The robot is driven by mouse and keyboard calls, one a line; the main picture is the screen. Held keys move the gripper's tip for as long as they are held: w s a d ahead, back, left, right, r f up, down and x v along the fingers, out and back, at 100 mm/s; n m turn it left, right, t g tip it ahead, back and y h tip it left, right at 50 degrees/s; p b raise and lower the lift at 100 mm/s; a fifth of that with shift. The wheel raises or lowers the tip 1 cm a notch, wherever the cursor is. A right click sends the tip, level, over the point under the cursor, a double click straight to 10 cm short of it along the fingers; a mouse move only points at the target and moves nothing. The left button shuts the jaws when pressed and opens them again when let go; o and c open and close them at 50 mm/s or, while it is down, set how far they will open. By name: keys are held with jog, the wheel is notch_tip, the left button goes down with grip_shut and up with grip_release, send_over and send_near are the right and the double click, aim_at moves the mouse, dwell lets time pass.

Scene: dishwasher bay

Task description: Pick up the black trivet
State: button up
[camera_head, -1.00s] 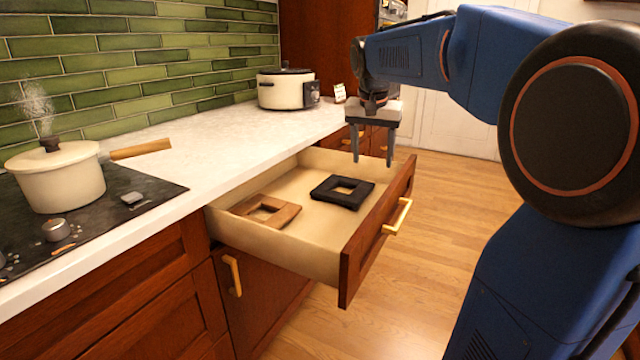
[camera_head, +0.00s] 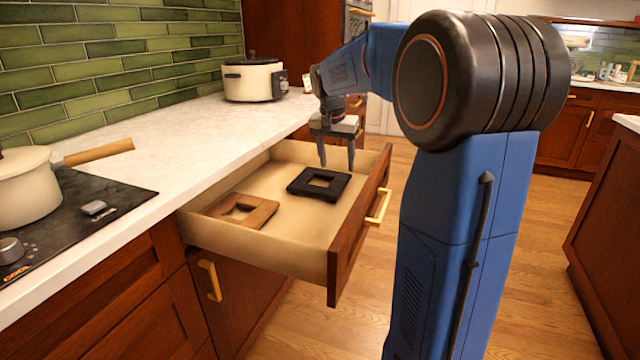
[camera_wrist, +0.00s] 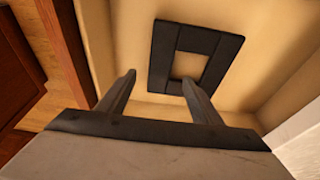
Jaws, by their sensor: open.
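The black trivet (camera_head: 318,184) is a square frame with a square hole. It lies flat in the open drawer (camera_head: 262,246), toward its far end. It also shows in the wrist view (camera_wrist: 216,49), ahead of the fingertips. My gripper (camera_head: 337,163) hangs above the far part of the drawer, fingers pointing down, open and empty. In the wrist view my two fingers (camera_wrist: 158,80) are spread apart, and the right fingertip appears close to the trivet's lower edge. I cannot tell the exact height gap; no contact is evident.
A brown wooden trivet (camera_head: 240,210) lies in the near part of the drawer. The drawer front with its brass handle (camera_head: 378,207) stands at the right. The counter (camera_head: 170,135) borders the left, with a white slow cooker (camera_head: 254,80) and a pot (camera_head: 25,190).

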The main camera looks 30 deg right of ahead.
aim_at(338, 183)
jog(key=shift+x, duration=3.6)
jog(key=shift+s+a, duration=0.1)
jog(key=shift+a, duration=0.1)
jog(key=shift+c, duration=0.6)
jog(key=c, duration=1.3)
jog(key=shift+c, duration=0.2)
jog(key=shift+r, duration=0.15)
